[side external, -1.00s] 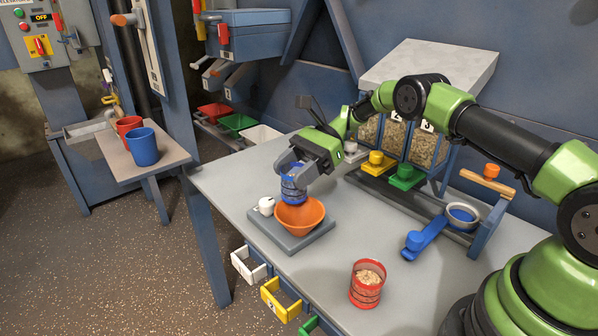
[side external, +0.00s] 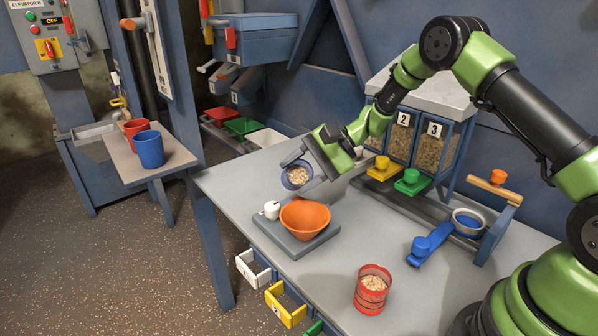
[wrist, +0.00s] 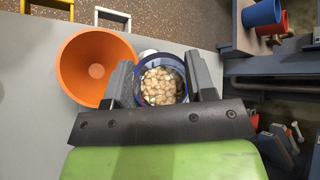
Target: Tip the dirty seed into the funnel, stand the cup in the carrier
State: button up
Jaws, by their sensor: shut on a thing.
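My gripper (side external: 300,168) is shut on a blue cup (wrist: 160,62), with one finger on each side of it. The cup is raised above the table behind the orange funnel bowl (side external: 304,217). In the side view its mouth faces the camera, so it is tilted, and pale seed (side external: 298,175) shows inside. The seed also shows in the wrist view (wrist: 158,86), with the orange bowl (wrist: 92,65) just left of the cup. The bowl sits on a grey block and looks empty. A wooden-handled frame (side external: 494,190), possibly the carrier, stands at the right.
A red cup of seed (side external: 372,290) stands near the table's front. A small white object (side external: 271,209) is beside the bowl. Seed bins (side external: 432,150) stand behind. Two empty-looking cups (side external: 150,150) are on the left shelf.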

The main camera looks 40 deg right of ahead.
jog(key=shift+s+a+f+n+t+h, duration=0.1)
jog(key=shift+s+f+n+t+h, duration=0.1)
jog(key=shift+n+t, duration=0.4)
jog(key=shift+s+a+f+n+t+h, duration=0.1)
jog(key=shift+s+n+t+h, duration=0.1)
jog(key=shift+n+t, duration=0.35)
jog(key=shift+s+a+f+n+t, duration=0.15)
jog(key=shift+f+n+t, duration=0.1)
jog(key=shift+n+t, duration=0.3)
jog(key=shift+s+d+f+n+t, duration=0.1)
jog(key=shift+s+f+n+t, duration=0.1)
jog(key=shift+n+t, duration=0.25)
jog(key=shift+s+a+f+n+t, duration=0.1)
jog(key=shift+s+n+t, duration=0.1)
jog(key=shift+n+t, duration=0.5)
jog(key=shift+s+a+n+t, duration=0.1)
jog(key=shift+s+n+t, duration=0.05)
jog(key=shift+n+t, duration=0.55)
jog(key=shift+s+a+f+n+t, duration=0.1)
jog(key=shift+s+n+t, duration=0.1)
jog(key=shift+n+t, duration=0.45)
jog(key=shift+r, duration=0.15)
